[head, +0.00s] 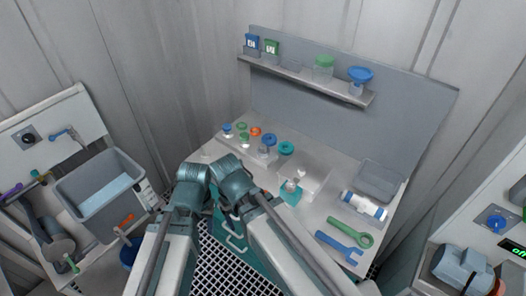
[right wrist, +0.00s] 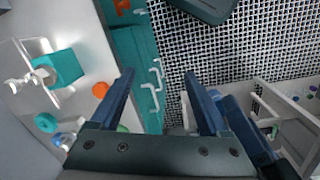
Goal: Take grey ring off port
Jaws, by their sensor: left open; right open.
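A pale grey round port piece (head: 290,185) stands by a teal block (head: 291,196) at the front of a clear box (head: 311,178) on the bench. In the right wrist view the teal block (right wrist: 62,67) shows at upper left, with a pale round piece (right wrist: 40,76) beside it. I cannot tell the grey ring apart from the port there. My left gripper (head: 208,207) is open, small and largely covered by my arms. My right gripper (right wrist: 159,76) is open and empty, over the floor grating beside the bench front, apart from the port.
Several coloured caps and rings stand at the bench's left, among them an orange ring (head: 255,131) and a teal ring (head: 286,148). A blue wrench (head: 338,247) and a green wrench (head: 350,232) lie at right. A grey tray (head: 381,181) stands behind. A shelf (head: 305,78) hangs above.

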